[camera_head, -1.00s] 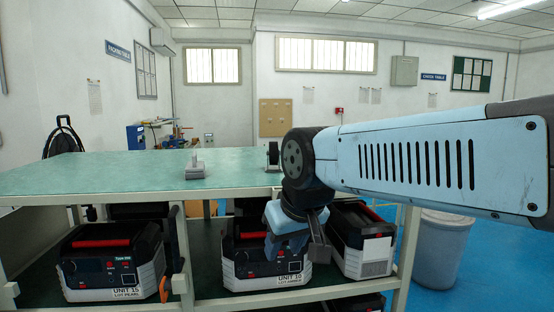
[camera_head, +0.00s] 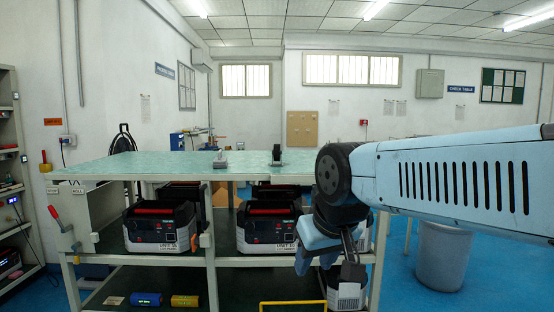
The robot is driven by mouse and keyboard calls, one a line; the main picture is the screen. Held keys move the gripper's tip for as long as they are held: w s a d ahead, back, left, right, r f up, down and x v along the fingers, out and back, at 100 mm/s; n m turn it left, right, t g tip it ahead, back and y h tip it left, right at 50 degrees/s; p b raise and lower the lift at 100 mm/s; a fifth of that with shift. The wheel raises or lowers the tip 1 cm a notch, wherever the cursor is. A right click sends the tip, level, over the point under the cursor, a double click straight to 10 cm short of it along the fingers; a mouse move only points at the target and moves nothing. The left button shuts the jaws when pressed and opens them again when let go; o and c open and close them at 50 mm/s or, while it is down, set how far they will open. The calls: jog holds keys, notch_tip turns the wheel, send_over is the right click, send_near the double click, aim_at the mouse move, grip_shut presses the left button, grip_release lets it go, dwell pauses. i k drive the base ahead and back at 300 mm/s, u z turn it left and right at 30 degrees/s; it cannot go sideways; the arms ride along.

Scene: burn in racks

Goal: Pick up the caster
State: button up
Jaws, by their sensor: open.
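A small dark upright object (camera_head: 277,154), which looks like the caster with its wheel, stands on the green tabletop (camera_head: 130,166) near its right part. It is too small to make out in detail. My gripper (camera_head: 330,268) hangs down to the right of and below the caster in the picture, in front of the rack's right end. It is open, and nothing shows between the fingers. My arm covers the right end of the tabletop.
A small grey object (camera_head: 220,160) stands left of the caster. Black and white units (camera_head: 160,227) sit on the shelf below, with coloured cylinders (camera_head: 185,301) lower down. A shelf rack (camera_head: 32,170) stands at far left, a grey bin (camera_head: 446,255) at right.

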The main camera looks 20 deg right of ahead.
aim_at(276, 152)
jog(key=k, duration=0.9)
jog(key=z, duration=0.55)
jog(key=i, duration=1.75)
jog(key=u, duration=0.05)
